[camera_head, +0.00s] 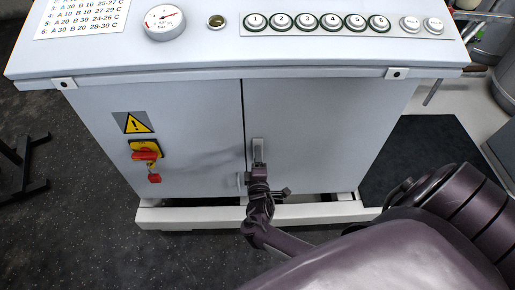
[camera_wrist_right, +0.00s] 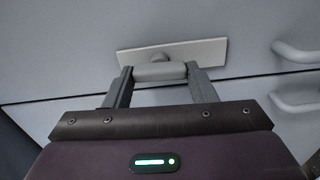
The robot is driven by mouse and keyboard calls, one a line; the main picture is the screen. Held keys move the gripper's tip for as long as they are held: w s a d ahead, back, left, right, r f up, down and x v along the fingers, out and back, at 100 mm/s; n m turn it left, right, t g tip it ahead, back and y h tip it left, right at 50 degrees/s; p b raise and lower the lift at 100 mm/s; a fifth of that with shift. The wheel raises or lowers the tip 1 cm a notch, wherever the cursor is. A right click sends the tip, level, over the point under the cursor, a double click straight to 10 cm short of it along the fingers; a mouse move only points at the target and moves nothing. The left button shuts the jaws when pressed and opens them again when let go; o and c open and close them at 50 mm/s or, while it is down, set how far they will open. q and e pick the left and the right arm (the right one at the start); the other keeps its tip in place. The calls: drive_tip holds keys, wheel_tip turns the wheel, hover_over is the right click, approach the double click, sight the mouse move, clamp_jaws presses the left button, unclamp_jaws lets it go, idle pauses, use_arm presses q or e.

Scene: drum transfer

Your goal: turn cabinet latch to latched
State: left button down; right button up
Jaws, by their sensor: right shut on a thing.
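The cabinet (camera_head: 310,125) is grey-white, with two doors that meet at a vertical seam. The cabinet latch is a small grey handle on a light plate (camera_head: 258,146) just right of the seam. In the right wrist view the latch (camera_wrist_right: 160,72) lies between my right gripper's fingers, with its plate (camera_wrist_right: 210,51) behind it. My right gripper (camera_wrist_right: 163,82) is shut on the latch; in the head view the gripper (camera_head: 258,168) covers the lower part of it. My left gripper is not in view.
A door handle (camera_head: 241,180) sits left of the gripper, and handles (camera_wrist_right: 297,53) show at the right in the wrist view. A red and yellow switch (camera_head: 146,152) with a red padlock is on the left door. A panel with a gauge (camera_head: 164,22) and numbered buttons tops the cabinet.

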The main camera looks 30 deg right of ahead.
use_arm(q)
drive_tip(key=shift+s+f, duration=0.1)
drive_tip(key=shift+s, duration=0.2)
use_arm(e)
drive_tip(key=shift+n, duration=0.3)
drive_tip(key=o, duration=1)
drive_tip(key=shift+s, duration=0.15)
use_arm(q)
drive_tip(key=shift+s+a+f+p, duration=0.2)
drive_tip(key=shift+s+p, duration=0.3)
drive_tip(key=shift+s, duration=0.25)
use_arm(e)
drive_tip(key=v, duration=0.7)
drive_tip(key=shift+s+a, duration=0.2)
drive_tip(key=shift+s, duration=0.05)
